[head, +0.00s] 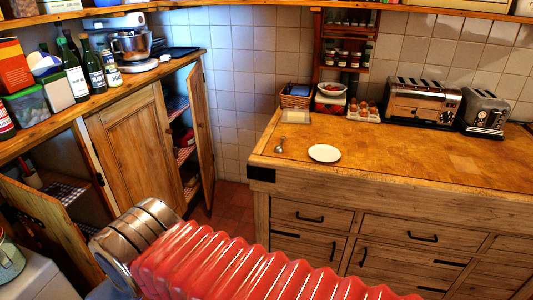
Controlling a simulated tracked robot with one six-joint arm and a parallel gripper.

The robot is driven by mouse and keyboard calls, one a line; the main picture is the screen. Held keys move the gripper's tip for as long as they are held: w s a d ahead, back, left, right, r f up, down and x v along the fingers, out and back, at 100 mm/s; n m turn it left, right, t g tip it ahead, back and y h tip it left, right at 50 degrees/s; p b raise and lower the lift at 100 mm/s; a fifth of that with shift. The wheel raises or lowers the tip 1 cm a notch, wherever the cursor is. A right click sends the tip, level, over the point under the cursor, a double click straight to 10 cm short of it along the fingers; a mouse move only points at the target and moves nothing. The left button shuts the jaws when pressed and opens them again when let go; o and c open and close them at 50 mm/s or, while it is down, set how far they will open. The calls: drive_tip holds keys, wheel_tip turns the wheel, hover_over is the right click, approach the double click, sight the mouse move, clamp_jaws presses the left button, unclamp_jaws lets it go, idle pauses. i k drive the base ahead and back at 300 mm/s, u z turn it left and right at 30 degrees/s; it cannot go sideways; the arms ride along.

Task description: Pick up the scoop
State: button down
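A small metal utensil, which looks like the scoop (280,146), lies on the wooden countertop (400,165) near its left edge. It is left of a round white plate (324,153) and apart from it. Its exact shape is too small to make out. My gripper is not in view, so its place relative to the scoop and whether it holds anything cannot be seen.
A glass or clear dish (296,116), a basket (295,97), a crate of eggs (347,112) and two toasters (422,103) (483,114) stand along the back. The middle countertop is clear. A cabinet door (200,135) hangs open at left.

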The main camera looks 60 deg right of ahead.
sight(279, 149)
drive_tip(key=z, duration=1.75)
drive_tip(key=i, duration=0.8)
drive_tip(key=u, duration=0.5)
drive_tip(key=i, duration=0.7)
drive_tip(key=z, duration=0.1)
